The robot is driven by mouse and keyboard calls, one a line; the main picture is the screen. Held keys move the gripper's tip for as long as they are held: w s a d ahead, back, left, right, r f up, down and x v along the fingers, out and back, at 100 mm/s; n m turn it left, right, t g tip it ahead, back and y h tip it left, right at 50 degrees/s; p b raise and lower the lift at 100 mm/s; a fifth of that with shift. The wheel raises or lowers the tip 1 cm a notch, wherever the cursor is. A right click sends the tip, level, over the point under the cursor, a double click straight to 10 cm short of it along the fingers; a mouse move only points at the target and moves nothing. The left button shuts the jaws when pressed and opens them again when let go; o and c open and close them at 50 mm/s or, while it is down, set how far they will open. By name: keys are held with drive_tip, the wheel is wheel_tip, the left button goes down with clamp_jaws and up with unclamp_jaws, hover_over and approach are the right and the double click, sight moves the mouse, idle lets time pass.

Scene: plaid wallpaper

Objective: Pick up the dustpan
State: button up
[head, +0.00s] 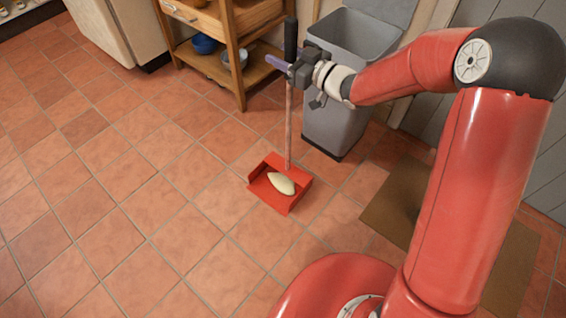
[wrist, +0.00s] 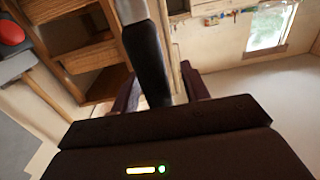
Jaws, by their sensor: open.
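The dustpan has a red pan (head: 294,203) flat on the tiled floor and a tall upright pole with a black grip (head: 291,38) on top. A pale oval object (head: 281,184) lies in the pan. My gripper (head: 277,63) is at the upper part of the pole, around the lower end of the black grip. In the wrist view the black grip (wrist: 148,60) runs between the two dark fingers of my gripper (wrist: 160,92). The fingers are open, and I cannot tell whether either touches the grip. The body of my gripper hides the lower end of the grip in the wrist view.
A grey bin (head: 340,118) with its lid up stands just right of the pole. A wooden shelf cart (head: 238,75) with bowls is behind it. A brown mat (head: 385,215) lies at right. The floor to the left is clear.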

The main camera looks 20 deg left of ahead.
clamp_jaws()
drive_tip(key=shift+r, duration=0.2)
